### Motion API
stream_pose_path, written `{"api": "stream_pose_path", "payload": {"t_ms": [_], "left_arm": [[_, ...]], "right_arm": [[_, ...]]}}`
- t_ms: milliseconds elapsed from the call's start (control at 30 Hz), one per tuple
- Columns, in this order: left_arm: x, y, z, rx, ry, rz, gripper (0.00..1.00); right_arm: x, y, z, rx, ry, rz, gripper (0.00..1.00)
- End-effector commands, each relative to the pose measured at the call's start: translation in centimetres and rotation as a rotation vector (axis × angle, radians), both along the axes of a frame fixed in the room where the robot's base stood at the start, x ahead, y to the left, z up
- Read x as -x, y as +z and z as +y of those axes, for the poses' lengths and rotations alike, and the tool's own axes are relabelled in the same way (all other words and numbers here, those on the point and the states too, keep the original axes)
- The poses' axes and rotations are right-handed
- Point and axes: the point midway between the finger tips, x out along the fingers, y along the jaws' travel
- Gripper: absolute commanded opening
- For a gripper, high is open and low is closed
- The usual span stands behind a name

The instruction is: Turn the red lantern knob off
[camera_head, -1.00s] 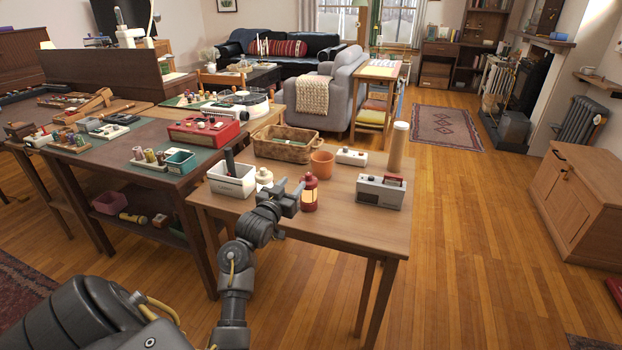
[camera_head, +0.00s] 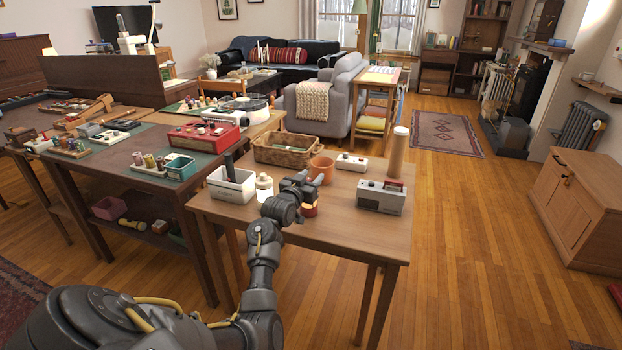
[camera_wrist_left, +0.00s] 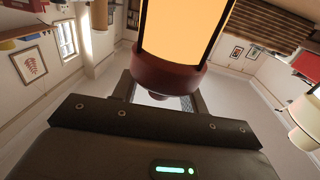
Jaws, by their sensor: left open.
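The red lantern (camera_head: 310,210) stands on the near wooden table, mostly hidden behind my left gripper (camera_head: 306,184) in the head view. In the left wrist view the lantern (camera_wrist_left: 168,75) is large and close, appearing upside down, with its glass glowing yellow-orange above a dark red band. A small dark red part, perhaps the knob, sticks out below the band, partly between the fingers. My left gripper (camera_wrist_left: 162,100) is open, with its fingers to either side of that part. I cannot tell whether they touch it. My right gripper is not in view.
On the same table (camera_head: 340,235) are a white bin (camera_head: 232,187), a cream bottle (camera_head: 264,187), a wicker basket (camera_head: 288,151), an orange pot (camera_head: 322,169), a grey radio-like box (camera_head: 381,198) and a tall tan cylinder (camera_head: 398,153). The table's front right is clear.

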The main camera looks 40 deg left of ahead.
Motion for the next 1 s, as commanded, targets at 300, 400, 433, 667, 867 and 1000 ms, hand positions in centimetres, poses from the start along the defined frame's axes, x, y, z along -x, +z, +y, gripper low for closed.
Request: {"api": "stream_pose_path", "payload": {"t_ms": [300,400,433,667,867,1000], "left_arm": [[-0.40,0.03,0.08,0.000,0.000,0.000,0.43],[-0.38,0.03,0.07,0.000,0.000,0.000,0.34],[-0.38,0.03,0.08,0.000,0.000,0.000,0.30],[-0.37,0.02,0.07,0.000,0.000,0.000,0.00],[-0.37,0.04,0.04,0.000,0.010,0.000,0.00],[-0.38,0.09,0.00,0.001,0.051,0.000,0.00]], "right_arm": [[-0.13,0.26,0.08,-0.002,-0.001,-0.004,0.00],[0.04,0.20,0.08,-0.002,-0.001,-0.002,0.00],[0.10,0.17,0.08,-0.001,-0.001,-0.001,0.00],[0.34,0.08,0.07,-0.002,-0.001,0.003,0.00],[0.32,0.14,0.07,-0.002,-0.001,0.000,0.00],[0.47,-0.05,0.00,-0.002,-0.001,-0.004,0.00]]}}
